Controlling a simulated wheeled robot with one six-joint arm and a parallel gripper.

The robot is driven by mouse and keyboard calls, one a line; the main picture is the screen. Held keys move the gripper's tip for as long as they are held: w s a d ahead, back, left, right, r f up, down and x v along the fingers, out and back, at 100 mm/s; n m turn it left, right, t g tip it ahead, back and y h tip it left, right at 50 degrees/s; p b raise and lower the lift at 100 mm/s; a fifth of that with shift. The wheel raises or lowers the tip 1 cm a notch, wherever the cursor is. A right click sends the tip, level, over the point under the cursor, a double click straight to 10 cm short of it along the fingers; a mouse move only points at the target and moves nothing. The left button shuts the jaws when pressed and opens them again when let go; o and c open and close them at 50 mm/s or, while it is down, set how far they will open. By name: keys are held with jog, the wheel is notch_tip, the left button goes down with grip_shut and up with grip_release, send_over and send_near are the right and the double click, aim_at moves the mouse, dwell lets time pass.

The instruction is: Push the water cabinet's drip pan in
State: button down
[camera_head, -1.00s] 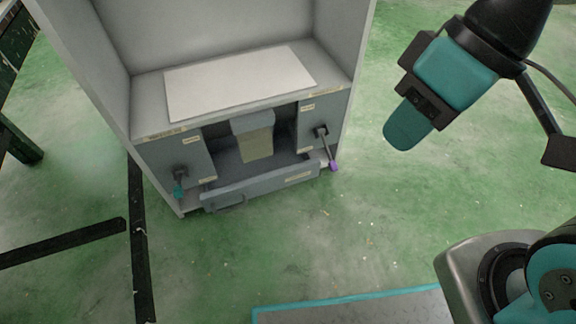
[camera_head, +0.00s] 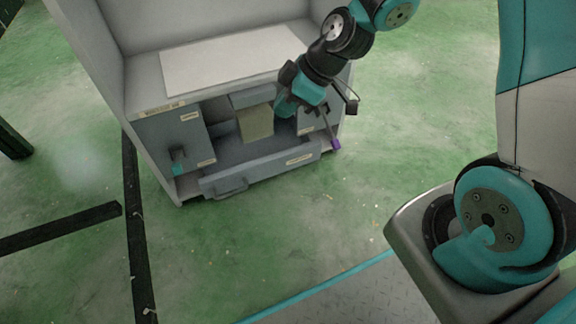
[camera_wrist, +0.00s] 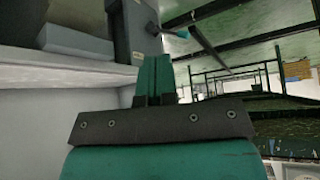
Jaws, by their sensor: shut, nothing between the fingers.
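The grey water cabinet (camera_head: 183,140) stands at upper left in the head view. Its drip pan (camera_head: 262,174) juts out at the bottom, with a handle (camera_head: 232,190) on its front. My gripper (camera_head: 285,106) is in front of the right part of the cabinet's opening, above the pan's right side and apart from the pan front. It hides part of the right panel. In the wrist view my gripper's teal fingers (camera_wrist: 154,75) are together and empty, beside the cabinet. I cannot make out the pan in the wrist view.
A purple-tipped lever (camera_head: 335,144) hangs at the cabinet's right, close to my arm. A teal-tipped lever (camera_head: 177,168) is on the left panel. A yellowish block (camera_head: 256,124) is in the opening. The green floor before the pan is clear.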

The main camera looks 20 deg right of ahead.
jog(key=w+d+f+n+t+b, duration=0.1)
jog(key=w+d+f, duration=0.15)
jog(key=f, duration=0.45)
jog(key=w+d+f+n+b, duration=0.1)
jog(key=d+f, duration=0.2)
jog(key=f, duration=0.4)
jog(key=n+t+h+b, duration=0.2)
jog(key=b, duration=0.9)
send_near(283, 161)
jog(key=shift+x, duration=2.7)
